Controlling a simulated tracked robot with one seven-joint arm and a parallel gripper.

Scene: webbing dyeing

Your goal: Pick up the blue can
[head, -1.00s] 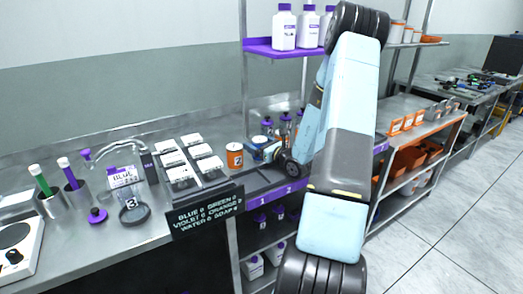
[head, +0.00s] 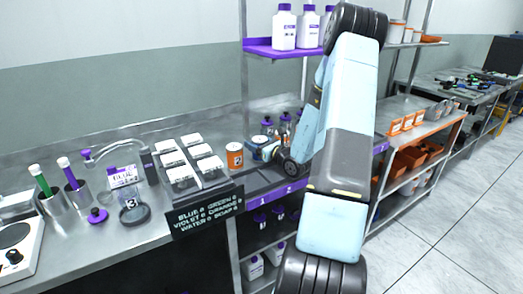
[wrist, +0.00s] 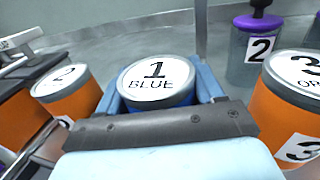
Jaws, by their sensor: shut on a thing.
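The blue can (wrist: 157,85) has a white lid marked "1 BLUE" and stands upright between the two pale blue fingers of my gripper (wrist: 158,92) in the wrist view. The fingers are shut on its sides, and the gripper body hides its lower part. In the head view the blue can (head: 257,141) shows at the end of my arm, with my gripper (head: 270,150) around it. I cannot tell whether its base is clear of the surface.
In the wrist view, an orange can marked 2 (wrist: 68,92) stands left and an orange can marked 3 (wrist: 292,98) close right. A grey purple-capped container (wrist: 255,45) stands behind. White-lidded boxes (head: 190,160) sit left in the head view.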

